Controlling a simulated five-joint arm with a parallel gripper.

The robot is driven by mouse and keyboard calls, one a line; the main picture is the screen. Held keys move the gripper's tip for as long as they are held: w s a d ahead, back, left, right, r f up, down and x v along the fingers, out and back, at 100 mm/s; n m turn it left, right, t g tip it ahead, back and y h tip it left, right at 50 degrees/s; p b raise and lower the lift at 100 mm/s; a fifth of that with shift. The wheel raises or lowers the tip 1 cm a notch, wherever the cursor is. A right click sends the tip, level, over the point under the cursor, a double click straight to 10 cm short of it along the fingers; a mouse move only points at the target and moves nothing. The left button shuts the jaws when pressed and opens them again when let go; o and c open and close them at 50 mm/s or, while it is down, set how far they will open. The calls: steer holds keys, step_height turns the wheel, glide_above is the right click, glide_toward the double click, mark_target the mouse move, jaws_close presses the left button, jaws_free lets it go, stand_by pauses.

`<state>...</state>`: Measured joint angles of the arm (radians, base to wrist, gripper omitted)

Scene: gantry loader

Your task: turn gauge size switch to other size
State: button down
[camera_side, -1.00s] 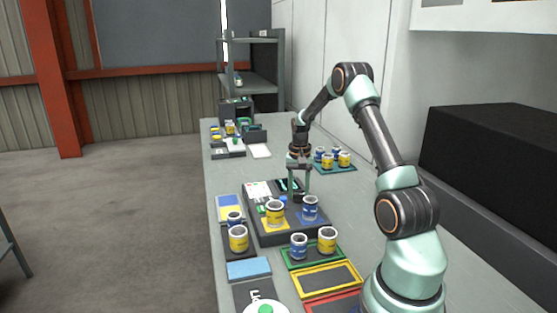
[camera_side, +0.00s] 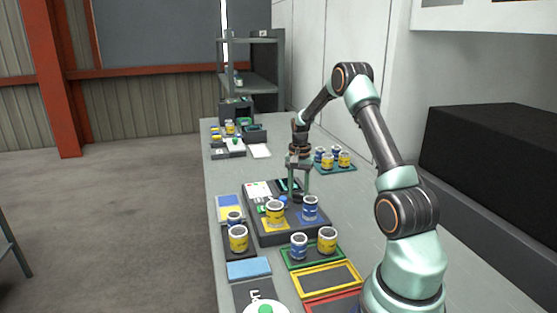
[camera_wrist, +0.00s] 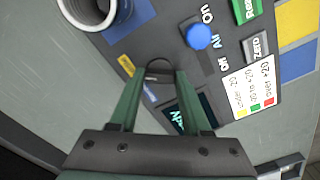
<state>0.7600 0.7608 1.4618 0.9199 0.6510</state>
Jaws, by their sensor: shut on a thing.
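The gauge (camera_side: 255,224) is a dark block with controls on its top. My gripper (camera_side: 296,197) points down at the top of the gauge; it also shows in the wrist view (camera_wrist: 158,73). Its two green fingers are shut on a small dark round knob (camera_wrist: 159,66), which looks like the size switch and is mostly hidden between the fingertips. A yellow label (camera_wrist: 126,65) lies to the knob's left and a blue label (camera_wrist: 149,91) lies just below it, partly hidden. Which label the knob points to cannot be told.
A yellow can (camera_side: 275,213) and a blue can (camera_side: 310,208) stand on the gauge close to my gripper. A blue button (camera_wrist: 203,36), a display (camera_wrist: 204,109) and a white card (camera_wrist: 249,88) sit near the knob. More cans stand on a green-edged tray (camera_side: 314,262).

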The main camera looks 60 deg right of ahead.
steer(key=shift+c, duration=1.8)
jaws_free()
step_height(320, 180, up, 12)
steer(key=shift+r, duration=0.15)
steer(key=a+r+n+t, duration=0.1)
steer(key=a+r+n, duration=0.2)
steer(key=a, duration=0.3)
steer(key=a+r+n+t+h, duration=0.1)
steer(key=a+r+n, duration=0.15)
steer(key=a, duration=0.45)
steer(key=a+r+n+t, duration=0.1)
steer(key=a+r+n, duration=0.2)
steer(key=a, duration=0.3)
steer(key=s+a+n+t, duration=0.1)
steer(key=s+a+n, duration=0.2)
steer(key=a, duration=0.4)
steer(key=s+a+f+n+t+y, duration=0.1)
steer(key=s+a+n, duration=0.3)
steer(key=a, duration=0.3)
steer(key=shift+a+f+n+t, duration=0.25)
steer(key=shift+a+n+t, duration=0.05)
steer(key=shift+a+n, duration=0.05)
